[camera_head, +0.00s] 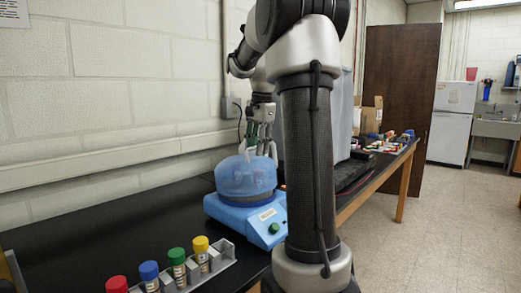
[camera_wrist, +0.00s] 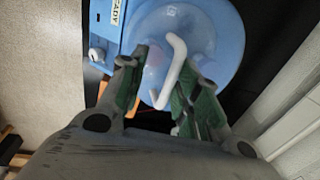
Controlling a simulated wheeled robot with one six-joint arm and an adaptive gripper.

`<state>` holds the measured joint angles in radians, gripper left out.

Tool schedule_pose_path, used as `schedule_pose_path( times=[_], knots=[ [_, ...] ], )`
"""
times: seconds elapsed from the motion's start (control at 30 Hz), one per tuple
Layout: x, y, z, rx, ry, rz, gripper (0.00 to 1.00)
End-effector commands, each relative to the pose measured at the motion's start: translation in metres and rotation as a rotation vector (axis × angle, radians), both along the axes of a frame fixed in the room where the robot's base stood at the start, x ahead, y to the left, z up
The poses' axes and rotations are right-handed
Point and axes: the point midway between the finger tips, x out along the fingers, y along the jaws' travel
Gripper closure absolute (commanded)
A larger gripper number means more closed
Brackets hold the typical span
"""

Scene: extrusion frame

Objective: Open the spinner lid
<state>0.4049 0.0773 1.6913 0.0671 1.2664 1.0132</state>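The spinner is a blue benchtop machine (camera_head: 258,222) with a green knob on its front, standing on the black bench. Its translucent blue domed lid (camera_head: 238,174) sits down over the base and looks shut. The lid also shows in the wrist view (camera_wrist: 222,50), with a bent white handle (camera_wrist: 174,75) on it. My gripper (camera_head: 262,140) is just above the lid, pointing down. In the wrist view my gripper (camera_wrist: 164,65) has its green-padded fingers apart, with the handle appearing between them. I cannot tell whether either finger touches the handle.
A grey rack (camera_head: 215,262) with red, blue, green and yellow capped tubes is at the front of the bench. My arm hides part of the bench's right side. A wall runs close behind the spinner. Small items and a cardboard box (camera_head: 372,115) lie farther along.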

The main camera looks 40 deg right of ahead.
Motion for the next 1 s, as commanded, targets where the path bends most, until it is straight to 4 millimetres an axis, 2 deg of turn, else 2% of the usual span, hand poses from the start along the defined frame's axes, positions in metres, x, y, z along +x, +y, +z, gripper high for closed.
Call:
schedule_pose_path(
  times=[0.23,1.0],
  knots=[
    [-0.0119,-0.0014,-0.0109,0.009,-0.065,-0.001,0.68],
    [-0.0115,-0.0013,-0.011,0.009,-0.067,0.0,0.68]
  ],
)
